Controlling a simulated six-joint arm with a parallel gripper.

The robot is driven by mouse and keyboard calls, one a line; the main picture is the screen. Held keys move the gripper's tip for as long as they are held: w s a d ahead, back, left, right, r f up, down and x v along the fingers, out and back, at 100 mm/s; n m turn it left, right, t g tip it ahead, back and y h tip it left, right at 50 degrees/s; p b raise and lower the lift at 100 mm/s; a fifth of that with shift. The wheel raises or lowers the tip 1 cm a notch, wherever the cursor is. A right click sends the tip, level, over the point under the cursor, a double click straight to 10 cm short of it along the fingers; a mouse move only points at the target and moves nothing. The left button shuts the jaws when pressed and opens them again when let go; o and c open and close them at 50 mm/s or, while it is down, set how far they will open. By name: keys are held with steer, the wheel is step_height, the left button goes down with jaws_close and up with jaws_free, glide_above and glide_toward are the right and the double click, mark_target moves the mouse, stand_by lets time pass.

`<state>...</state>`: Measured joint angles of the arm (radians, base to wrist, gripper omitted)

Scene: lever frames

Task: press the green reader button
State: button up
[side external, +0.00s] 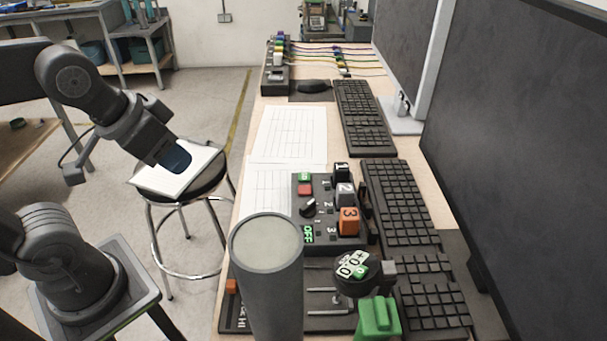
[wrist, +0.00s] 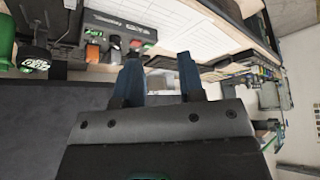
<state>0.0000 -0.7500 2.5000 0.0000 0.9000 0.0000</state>
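In the side view a small green button (side external: 305,177) sits at the far left corner of a dark control box (side external: 348,248), just beyond a red button (side external: 305,189). I cannot tell for sure that it is the reader button. A green block (side external: 378,318) stands at the near right. My gripper (side external: 176,160), with blue fingers, is left of the desk, over the stool, well apart from the box. In the wrist view its fingers (wrist: 159,75) are spread with nothing between them. The box (wrist: 108,24) also shows there, upper left.
A grey cylinder (side external: 265,285) stands in front and hides part of the desk. A black round knob (side external: 354,273), numbered levers (side external: 347,221), keyboards (side external: 400,203) and monitors (side external: 530,120) crowd the right. Paper sheets (side external: 290,135) lie flat. A stool (side external: 180,185) is beside the desk.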

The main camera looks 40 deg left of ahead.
jaws_close()
stand_by(1.4)
